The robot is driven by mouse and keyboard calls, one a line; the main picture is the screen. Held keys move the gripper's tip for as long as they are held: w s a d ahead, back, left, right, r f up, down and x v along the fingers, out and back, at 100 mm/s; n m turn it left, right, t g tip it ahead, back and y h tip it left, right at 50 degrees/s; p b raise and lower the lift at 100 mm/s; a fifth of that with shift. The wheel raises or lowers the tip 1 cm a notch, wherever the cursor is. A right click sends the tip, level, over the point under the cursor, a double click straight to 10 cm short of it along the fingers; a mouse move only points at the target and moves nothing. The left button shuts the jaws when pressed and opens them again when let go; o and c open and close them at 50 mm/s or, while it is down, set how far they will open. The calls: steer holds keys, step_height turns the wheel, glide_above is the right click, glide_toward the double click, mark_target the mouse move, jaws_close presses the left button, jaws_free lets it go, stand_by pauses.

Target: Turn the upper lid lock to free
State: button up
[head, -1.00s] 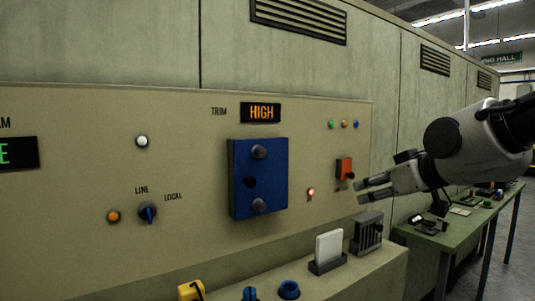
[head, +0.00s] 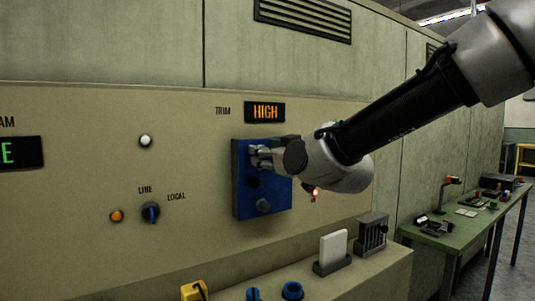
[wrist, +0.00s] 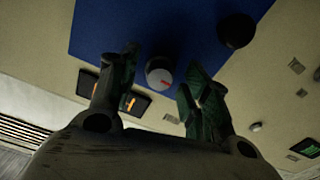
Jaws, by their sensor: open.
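The blue lid (head: 246,206) is on the beige panel, below a display (head: 264,112) reading HIGH. Its upper lock is hidden behind my gripper in the head view. In the wrist view, the upper lid lock (wrist: 159,77) is a round grey knob with a pale face and a red mark. My gripper (head: 258,156) is at the lid's upper part. Its open fingers stand on either side of the knob in the wrist view; I cannot tell whether they touch it. A similar lower lock (head: 263,205) and a dark middle knob (head: 253,182) show below.
A LINE/LOCAL switch (head: 150,212), an orange lamp (head: 116,216) and a white lamp (head: 145,141) are left of the lid. A ledge below holds a white block (head: 333,247) and a slotted grey holder (head: 371,233). A green table (head: 440,236) stands at right.

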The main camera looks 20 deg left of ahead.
steer(key=shift+a, duration=0.1)
steer(key=c, duration=1.1)
steer(key=shift+o, duration=0.2)
steer(key=shift+m, duration=0.3)
steer(key=shift+w+m, duration=0.1)
steer(key=shift+m, duration=8.6)
steer(key=o, duration=1.1)
steer(key=shift+c, duration=0.2)
